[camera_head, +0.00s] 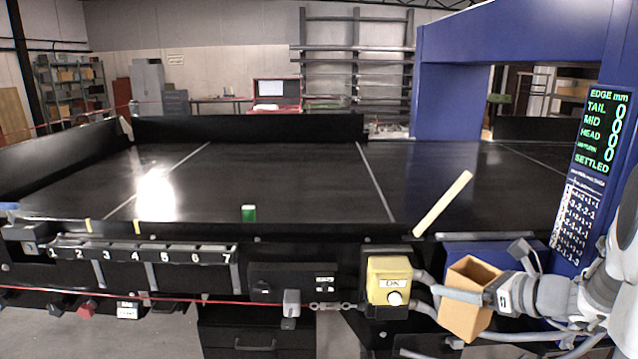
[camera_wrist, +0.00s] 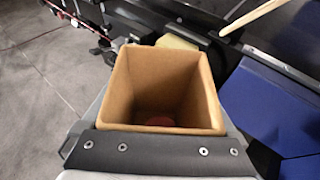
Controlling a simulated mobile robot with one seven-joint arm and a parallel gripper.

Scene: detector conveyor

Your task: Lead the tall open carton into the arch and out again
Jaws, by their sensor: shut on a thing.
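The tall open carton (camera_head: 462,312) is tan, and my gripper (camera_head: 478,296) is shut on it at the lower right. It is held in front of the conveyor's near edge, below the belt's level, tilted a little in the picture. In the wrist view the carton (camera_wrist: 205,85) shows its open mouth towards the camera, with something reddish at its bottom. The blue arch (camera_head: 450,105) stands over the right part of the black conveyor belt (camera_head: 290,180), beyond and above the carton.
A yellow button box (camera_head: 390,278) sits just left of the carton. A pale stick (camera_head: 443,204) slants up at the near edge. The display (camera_head: 603,130) on the arch reads zeros and SETTLED. The belt's middle is clear.

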